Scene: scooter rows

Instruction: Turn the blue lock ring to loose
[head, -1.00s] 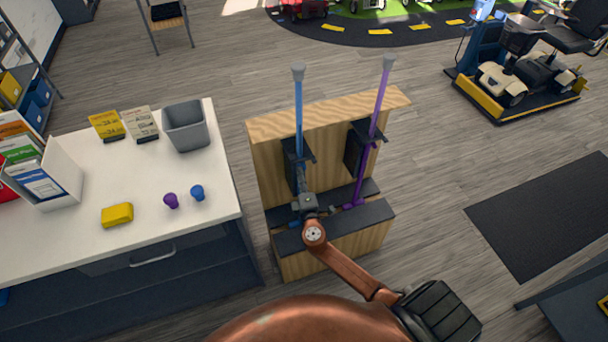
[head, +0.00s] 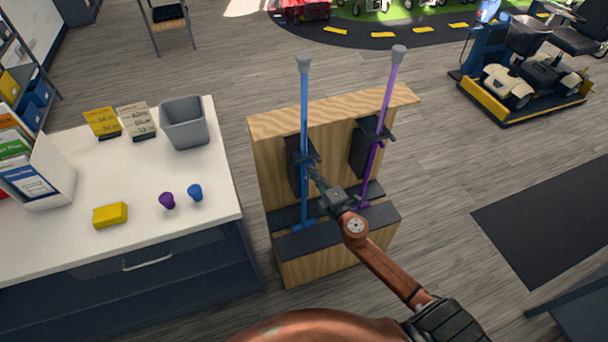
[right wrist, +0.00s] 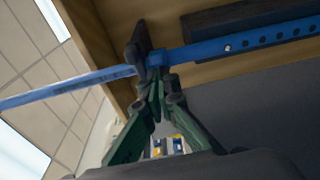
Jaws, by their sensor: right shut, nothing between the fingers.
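A blue pole (head: 304,110) with a grey tip stands upright in a wooden stand (head: 330,108). In the right wrist view the blue pole (right wrist: 245,47) crosses the top, with a row of holes on one part. The blue lock ring (right wrist: 155,59) sits where the holed part meets the plain part. In the head view the ring is too small to make out clearly. My right gripper (head: 315,172) is shut and empty, with its fingertips close to the blue pole. In the right wrist view its fingertips (right wrist: 155,82) are by the ring; I cannot tell whether they touch it.
A purple pole (head: 386,100) stands to the right in the same stand, close to my right arm. A white-topped counter (head: 70,235) at the left holds a grey bin (head: 184,122), a yellow block (head: 110,215) and two small knobs.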

